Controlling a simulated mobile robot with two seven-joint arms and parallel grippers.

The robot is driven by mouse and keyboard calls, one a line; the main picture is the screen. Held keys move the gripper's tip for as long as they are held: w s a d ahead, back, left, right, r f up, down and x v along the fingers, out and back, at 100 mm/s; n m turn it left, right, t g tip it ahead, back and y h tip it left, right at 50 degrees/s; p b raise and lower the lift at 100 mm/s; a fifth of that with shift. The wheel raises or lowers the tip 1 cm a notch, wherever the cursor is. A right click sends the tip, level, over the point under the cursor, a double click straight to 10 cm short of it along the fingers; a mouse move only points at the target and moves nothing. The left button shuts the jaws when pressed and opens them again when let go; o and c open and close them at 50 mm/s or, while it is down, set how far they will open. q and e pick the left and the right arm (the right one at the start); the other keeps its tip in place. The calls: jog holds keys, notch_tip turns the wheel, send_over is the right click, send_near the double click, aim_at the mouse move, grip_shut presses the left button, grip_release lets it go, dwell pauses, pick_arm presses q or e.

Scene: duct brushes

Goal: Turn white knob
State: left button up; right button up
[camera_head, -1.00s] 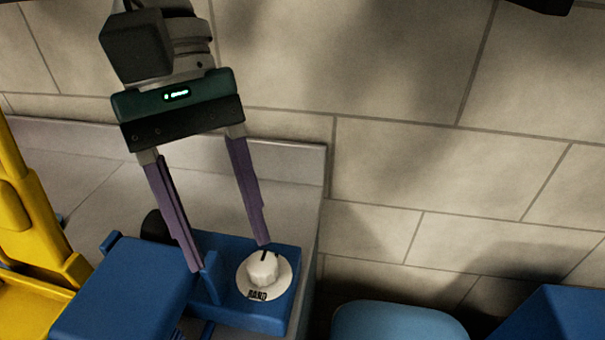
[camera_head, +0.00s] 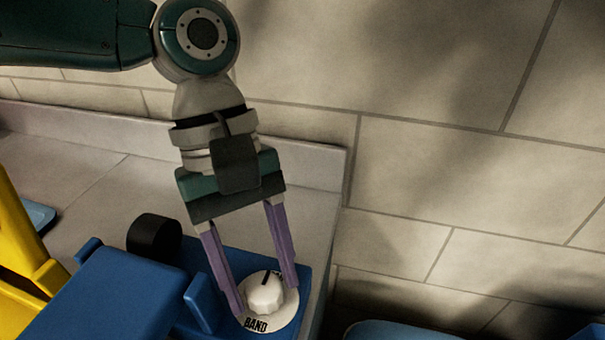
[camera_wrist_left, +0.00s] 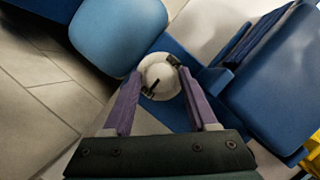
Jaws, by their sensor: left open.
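The white knob (camera_head: 266,294) sits on a round white dial plate (camera_head: 272,318) marked "BAND", on a blue box. My left gripper (camera_head: 268,300) is open, with its two purple fingers pointing down on either side of the knob. In the left wrist view the knob (camera_wrist_left: 160,78) lies between and just beyond the fingertips (camera_wrist_left: 160,80). I cannot tell whether the fingers touch it. My right gripper is not in view.
A blue block (camera_head: 120,295) stands left of the knob, with a black cylinder (camera_head: 154,236) behind it. A yellow object (camera_head: 22,250) is at far left. A light-blue rounded thing (camera_wrist_left: 118,35) shows in the wrist view.

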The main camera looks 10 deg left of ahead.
pick_arm(q)
grip_shut()
dwell(0.5)
